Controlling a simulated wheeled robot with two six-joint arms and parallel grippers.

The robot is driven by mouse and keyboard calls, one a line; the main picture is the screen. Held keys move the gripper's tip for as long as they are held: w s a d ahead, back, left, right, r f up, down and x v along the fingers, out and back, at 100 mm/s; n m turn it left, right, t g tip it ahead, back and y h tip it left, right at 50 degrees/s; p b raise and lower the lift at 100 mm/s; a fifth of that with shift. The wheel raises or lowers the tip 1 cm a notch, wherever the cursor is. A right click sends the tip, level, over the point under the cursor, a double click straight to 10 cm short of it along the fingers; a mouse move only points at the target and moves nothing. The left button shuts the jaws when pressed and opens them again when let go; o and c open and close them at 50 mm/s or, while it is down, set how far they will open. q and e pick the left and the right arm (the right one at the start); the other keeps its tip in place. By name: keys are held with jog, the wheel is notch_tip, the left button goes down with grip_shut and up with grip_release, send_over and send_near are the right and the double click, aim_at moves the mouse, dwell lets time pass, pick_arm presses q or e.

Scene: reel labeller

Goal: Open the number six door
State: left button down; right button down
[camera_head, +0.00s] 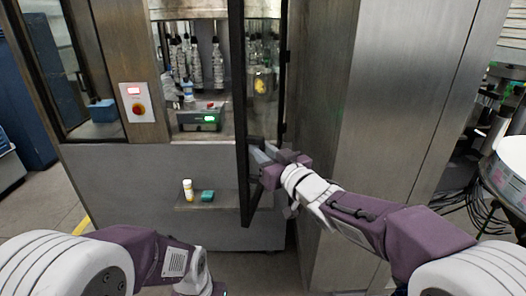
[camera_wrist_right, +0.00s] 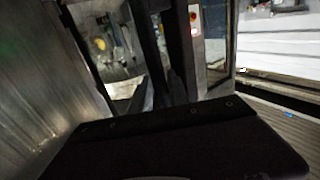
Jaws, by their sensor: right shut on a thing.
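The door (camera_head: 240,90) is a tall dark-framed glass panel on the front of the steel machine. It stands swung out from the opening, seen nearly edge-on in the head view. My right gripper (camera_head: 262,152) is at the door's lower part and is shut on it; the exact contact is partly hidden by the gripper. In the right wrist view the dark fingers (camera_wrist_right: 163,92) reach to the dark door frame. No number six is readable on the door. My left arm is at the lower left, and its fingertips are not in view.
Inside the opening are hanging bottle-like parts (camera_head: 196,62) and a device with a green light (camera_head: 199,119). A panel with a red button (camera_head: 137,102) is left of the opening. A small ledge (camera_head: 215,205) holds a white bottle (camera_head: 188,189) and a green box (camera_head: 208,196). A steel cabinet (camera_head: 395,100) stands right.

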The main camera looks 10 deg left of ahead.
jog(key=shift+r, duration=0.1)
jog(key=c, duration=1.3)
grip_release()
jog(key=shift+w, duration=0.1)
jog(key=b+v, duration=0.1)
jog(key=v, duration=0.8)
